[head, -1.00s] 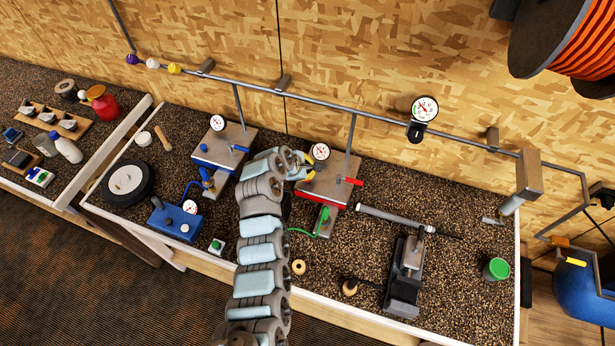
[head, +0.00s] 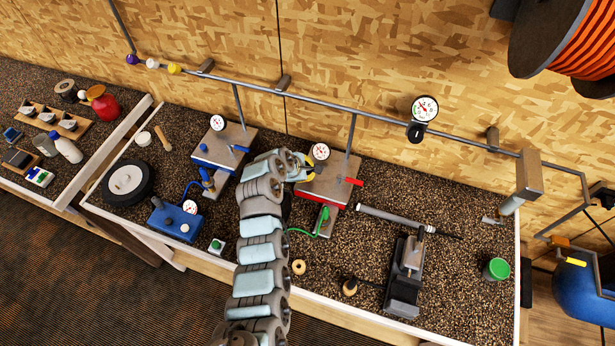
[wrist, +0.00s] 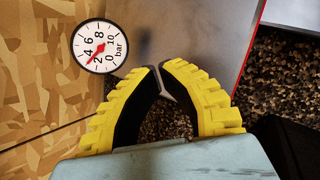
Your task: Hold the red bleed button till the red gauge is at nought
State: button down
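The red-trimmed metal block (head: 328,184) stands on the bench, with a red lever (head: 350,181) on its right. Its round white gauge (head: 320,151) is at its back left. In the wrist view this gauge (wrist: 100,47) reads about 3 bar, its red needle between 2 and 4. My gripper (head: 304,171) is at the left part of the block. In the wrist view the yellow fingertips (wrist: 160,67) meet or nearly meet over the metal top, with nothing visible held. The red bleed button does not show; I cannot tell whether the fingertips touch it.
A similar blue-trimmed block (head: 225,146) with its own gauge (head: 217,123) stands to the left. A pipe (head: 300,99) runs along the wall behind. A green hose (head: 305,232), a clamp (head: 404,280) and a grey tube (head: 395,217) lie in front and right.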

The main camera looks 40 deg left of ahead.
jog(key=shift+f, duration=0.5)
dwell(1.9)
jog(key=shift+r, duration=0.1)
dwell(0.7)
jog(key=shift+r+p, duration=0.65)
jog(key=shift+r, duration=0.2)
jog(key=shift+r+p, duration=1.9)
jog(key=shift+r, duration=0.65)
jog(key=shift+f, duration=0.1)
